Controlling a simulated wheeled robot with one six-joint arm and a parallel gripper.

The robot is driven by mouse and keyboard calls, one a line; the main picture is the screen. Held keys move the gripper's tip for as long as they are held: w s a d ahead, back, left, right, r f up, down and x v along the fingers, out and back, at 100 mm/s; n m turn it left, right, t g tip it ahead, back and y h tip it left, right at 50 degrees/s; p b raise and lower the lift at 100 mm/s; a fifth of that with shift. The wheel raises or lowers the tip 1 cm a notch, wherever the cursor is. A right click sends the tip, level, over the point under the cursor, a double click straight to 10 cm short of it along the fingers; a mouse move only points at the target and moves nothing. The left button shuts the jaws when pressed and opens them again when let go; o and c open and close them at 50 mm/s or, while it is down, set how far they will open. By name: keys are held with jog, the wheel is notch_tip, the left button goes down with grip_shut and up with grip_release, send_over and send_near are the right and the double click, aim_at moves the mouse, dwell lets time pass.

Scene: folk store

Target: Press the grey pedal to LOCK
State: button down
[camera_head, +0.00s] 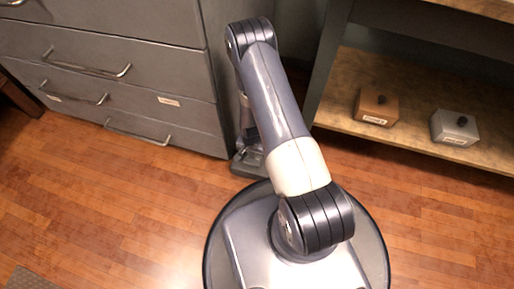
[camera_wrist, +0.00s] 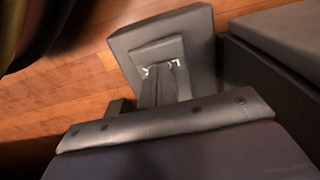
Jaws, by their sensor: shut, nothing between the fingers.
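The grey pedal (camera_wrist: 195,30) is a squarish grey block low at the floor, with a raised plate bearing white lettering in its middle. My gripper (camera_wrist: 166,68) is shut and empty in the wrist view, its fingertips over the lettering and hiding part of it. I cannot tell whether the fingertips touch the plate. In the head view the pedal (camera_head: 240,168) shows beside the cabinet's lower right corner, partly hidden behind my arm. My gripper (camera_head: 246,150) points down at it there.
A grey drawer cabinet (camera_head: 150,85) with metal handles stands left of the pedal. The wooden floor (camera_head: 130,220) in front is clear.

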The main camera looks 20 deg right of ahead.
jog(key=shift+f, duration=0.15)
jog(key=shift+f+b, duration=1.3)
jog(key=shift+b, duration=0.05)
jog(key=shift+r, duration=0.1)
notch_tip(320, 180, up, 9)
jog(key=p, duration=0.5)
jog(key=shift+p, duration=0.4)
jog(key=shift+f, duration=0.2)
notch_tip(320, 180, down, 9)
jog(key=b, duration=0.5)
jog(key=shift+r+b, duration=0.1)
jog(key=shift+b, duration=0.3)
jog(key=shift+r, duration=0.15)
